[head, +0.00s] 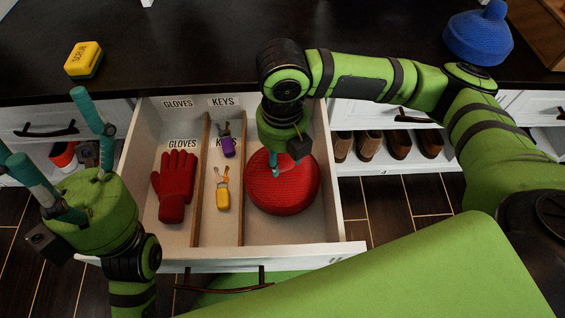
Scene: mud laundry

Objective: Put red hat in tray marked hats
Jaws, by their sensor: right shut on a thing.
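The red hat (295,190) is round and knitted. It lies in the right compartment of the open white drawer (290,254), right of the wooden divider. My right gripper (274,165) reaches down from above and is shut on the hat's upper left part. The label of this compartment is hidden behind my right arm. The left compartment is marked GLOVES and the middle one KEYS. My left gripper (45,125) is open and empty, left of the drawer, with its fingers pointing up.
A red glove (174,186) lies in the left compartment. Keys with purple (228,147) and yellow (222,195) tags lie in the middle. A blue hat (478,38) and a yellow sponge (84,58) sit on the dark counter (190,45). Brown shoes (399,145) stand on a shelf.

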